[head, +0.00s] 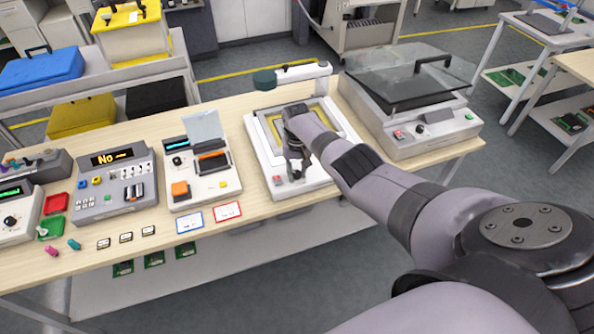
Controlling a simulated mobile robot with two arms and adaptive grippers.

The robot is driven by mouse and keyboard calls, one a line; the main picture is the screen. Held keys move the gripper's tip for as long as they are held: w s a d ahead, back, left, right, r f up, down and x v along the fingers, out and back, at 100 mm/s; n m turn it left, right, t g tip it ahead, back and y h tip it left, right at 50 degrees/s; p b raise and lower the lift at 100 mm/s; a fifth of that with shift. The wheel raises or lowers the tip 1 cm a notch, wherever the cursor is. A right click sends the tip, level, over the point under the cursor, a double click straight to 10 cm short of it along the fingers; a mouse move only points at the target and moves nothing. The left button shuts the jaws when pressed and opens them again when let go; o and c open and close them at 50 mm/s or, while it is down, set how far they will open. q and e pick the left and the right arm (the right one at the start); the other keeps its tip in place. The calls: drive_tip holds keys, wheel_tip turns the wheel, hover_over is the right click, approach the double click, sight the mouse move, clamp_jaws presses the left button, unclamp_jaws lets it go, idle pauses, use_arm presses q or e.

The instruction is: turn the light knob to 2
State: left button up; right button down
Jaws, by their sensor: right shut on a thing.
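The white inspection unit (261,166) stands on the wooden bench, with a yellow-framed bed and a lamp arm (303,72) above its back edge. My right gripper (297,172) reaches down to the front panel of this unit. It is shut on the light knob there, and the fingers hide the knob. The knob's setting and its scale marks cannot be read. A red button (277,180) shows on the panel just left of the gripper. My left gripper is not in view.
A unit with a clear lid (412,75) stands to the right on the bench. To the left are a white unit with an orange button (180,190) and a grey unit with a lit display (111,158). Blue and red framed cards (228,211) lie in front.

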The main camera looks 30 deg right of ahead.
sight(297, 173)
drive_tip(key=shift+w+r, duration=0.1)
drive_tip(key=shift+w, duration=0.05)
drive_tip(key=c, duration=1.4)
unclamp_jaws()
wheel_tip(297, 173, up, 12)
